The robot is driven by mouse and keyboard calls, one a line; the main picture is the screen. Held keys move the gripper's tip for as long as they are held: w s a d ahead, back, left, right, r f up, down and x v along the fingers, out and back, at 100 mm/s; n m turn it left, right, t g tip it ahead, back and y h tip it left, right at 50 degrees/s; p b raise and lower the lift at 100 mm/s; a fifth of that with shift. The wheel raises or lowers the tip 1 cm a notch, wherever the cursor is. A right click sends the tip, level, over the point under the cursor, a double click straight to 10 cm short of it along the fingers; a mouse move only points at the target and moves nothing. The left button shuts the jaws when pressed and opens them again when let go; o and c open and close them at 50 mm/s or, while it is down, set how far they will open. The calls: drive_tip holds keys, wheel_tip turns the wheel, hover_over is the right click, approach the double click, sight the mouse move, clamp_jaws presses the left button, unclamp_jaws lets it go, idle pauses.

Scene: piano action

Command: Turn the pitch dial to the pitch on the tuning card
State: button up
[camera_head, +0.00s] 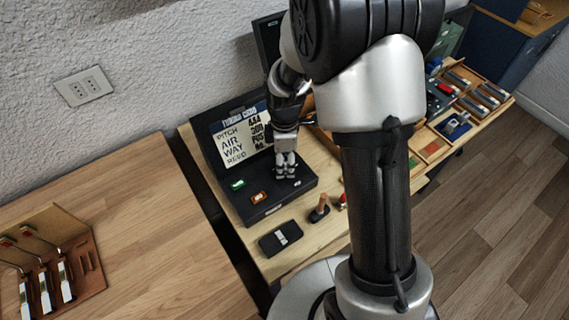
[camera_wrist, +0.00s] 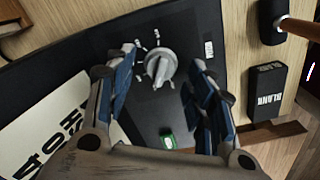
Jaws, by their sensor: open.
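The pitch dial (camera_wrist: 160,65) is a grey-white knob with a raised ridge and small pale marks around it, on a dark panel. It shows in the wrist view between the two fingers of my gripper (camera_wrist: 165,70), which is open. I cannot tell whether a finger touches it. In the head view my gripper (camera_head: 287,172) is over the right part of the black case (camera_head: 275,206) and hides the dial. A card with large black letters (camera_wrist: 45,130) is partly seen in the wrist view.
A green part (camera_head: 238,184) and an orange part (camera_head: 258,197) sit on the case. A wooden tray (camera_head: 430,150) is at the right. My arm hides much of the bench.

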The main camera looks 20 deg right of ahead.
drive_tip(key=shift+f, duration=0.35)
drive_tip(key=shift+c, duration=0.3)
drive_tip(key=c, duration=1)
